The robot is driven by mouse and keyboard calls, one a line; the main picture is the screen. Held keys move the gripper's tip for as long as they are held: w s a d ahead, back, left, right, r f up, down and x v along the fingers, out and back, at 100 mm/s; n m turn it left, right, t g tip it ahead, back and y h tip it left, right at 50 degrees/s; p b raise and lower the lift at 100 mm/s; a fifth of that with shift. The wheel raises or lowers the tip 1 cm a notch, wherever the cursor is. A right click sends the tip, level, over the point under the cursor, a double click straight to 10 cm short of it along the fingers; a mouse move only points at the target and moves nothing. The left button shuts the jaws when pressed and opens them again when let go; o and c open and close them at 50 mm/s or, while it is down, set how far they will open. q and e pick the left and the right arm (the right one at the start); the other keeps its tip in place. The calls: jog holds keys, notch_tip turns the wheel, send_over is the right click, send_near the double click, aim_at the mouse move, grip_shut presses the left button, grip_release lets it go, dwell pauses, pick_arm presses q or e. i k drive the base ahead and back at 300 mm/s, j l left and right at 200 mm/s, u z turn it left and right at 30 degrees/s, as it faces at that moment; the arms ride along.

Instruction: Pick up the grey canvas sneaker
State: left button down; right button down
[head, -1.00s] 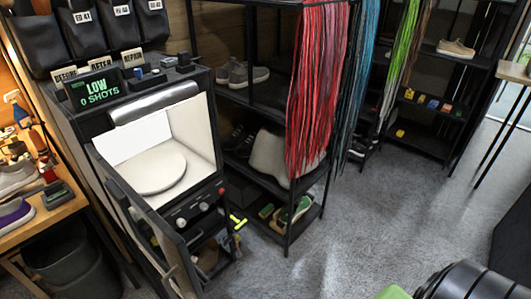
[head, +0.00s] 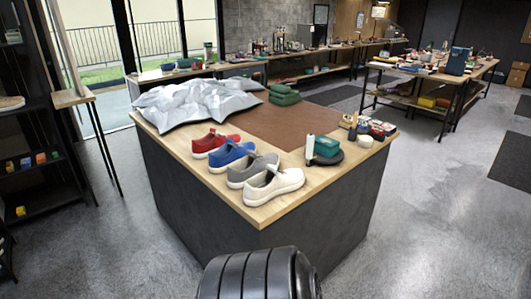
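The grey canvas sneaker (head: 250,171) stands on the wooden worktable (head: 220,192) in the middle of the head view. It is in a row between the blue sneaker (head: 231,156) and the off-white sneaker (head: 273,186), which partly covers its near side. A red sneaker (head: 214,143) stands at the far end of the row. Neither of my grippers shows in the head view.
Crumpled grey sheeting (head: 195,103) covers the table's back left. A side stand (head: 78,97) is at left.

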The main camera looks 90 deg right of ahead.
aim_at(251, 165)
jog(key=z, duration=2.65)
